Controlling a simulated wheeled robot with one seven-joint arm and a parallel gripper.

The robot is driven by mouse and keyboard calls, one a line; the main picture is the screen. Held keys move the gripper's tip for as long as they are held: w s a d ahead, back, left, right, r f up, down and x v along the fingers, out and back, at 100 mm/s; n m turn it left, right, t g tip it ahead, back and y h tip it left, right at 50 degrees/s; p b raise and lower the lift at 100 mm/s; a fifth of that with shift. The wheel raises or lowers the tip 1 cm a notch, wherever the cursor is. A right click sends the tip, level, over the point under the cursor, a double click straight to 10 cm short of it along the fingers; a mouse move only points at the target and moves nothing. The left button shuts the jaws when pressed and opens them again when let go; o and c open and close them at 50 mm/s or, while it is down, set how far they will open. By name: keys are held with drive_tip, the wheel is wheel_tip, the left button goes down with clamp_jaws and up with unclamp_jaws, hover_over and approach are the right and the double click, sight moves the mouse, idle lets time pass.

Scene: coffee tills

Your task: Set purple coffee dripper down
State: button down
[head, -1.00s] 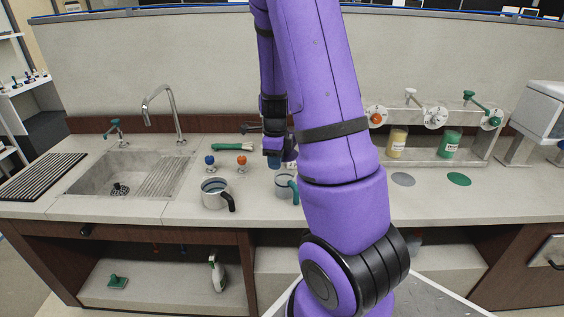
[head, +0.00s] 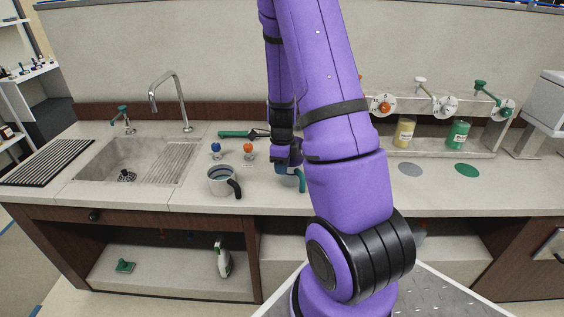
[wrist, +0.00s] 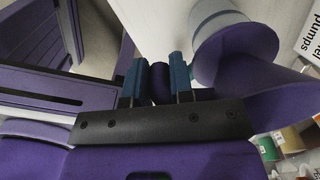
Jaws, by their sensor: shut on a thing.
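The purple coffee dripper (wrist: 236,50) shows at the upper right of the wrist view, with a wide flange and a flaring body. A purple part of it sits between the two blue fingertips of my gripper (wrist: 158,82), which is shut on it. A pale grey cylinder (wrist: 238,18), apparently a mug, is right against the flange; I cannot tell whether the dripper rests on it. In the head view my gripper (head: 285,168) is low over the counter at a mug with a teal handle (head: 300,182), partly hidden by my arm. The dripper is hidden there.
A mug with a black handle (head: 222,182) stands left of my gripper. Small blue (head: 215,149) and orange (head: 249,150) knobbed items stand behind it. A sink (head: 135,165) is further left. Yellow (head: 404,133) and green (head: 458,135) jars stand at right.

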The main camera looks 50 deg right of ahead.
drive_tip(key=shift+f, duration=0.6)
idle(0.5)
drive_tip(key=c, duration=0.9)
unclamp_jaws()
wheel_tip(320, 180, up, 11)
drive_tip(key=shift+f, duration=0.1)
